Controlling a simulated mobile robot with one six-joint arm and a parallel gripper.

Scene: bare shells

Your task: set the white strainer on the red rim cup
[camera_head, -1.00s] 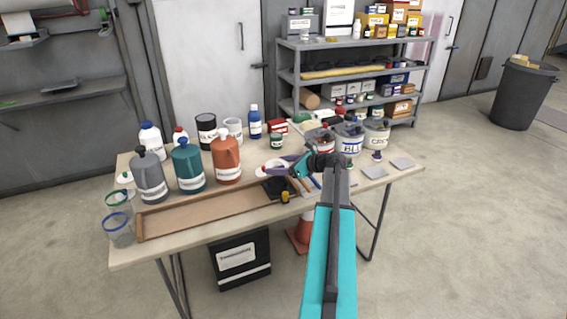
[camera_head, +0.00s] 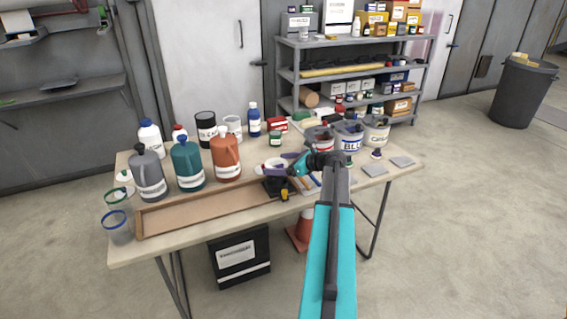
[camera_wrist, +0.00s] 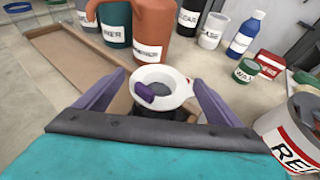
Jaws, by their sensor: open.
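The white strainer (camera_wrist: 178,74) is a small round bowl with tabs on its rim. In the head view the strainer (camera_head: 268,164) is partly covered by my gripper (camera_head: 287,166). Clear cups stand at the table's left end, one with a green rim (camera_head: 117,193) and one with a blue rim (camera_head: 117,229). I cannot make out a red rim on any cup.
Grey, teal and orange jugs (camera_head: 226,160) stand behind a long wooden tray (camera_head: 205,208). Paint buckets, one marked RED (camera_wrist: 297,130), stand to the right. A green tin (camera_wrist: 248,70), red box (camera_wrist: 270,63) and blue bottle (camera_wrist: 246,34) stand behind the strainer.

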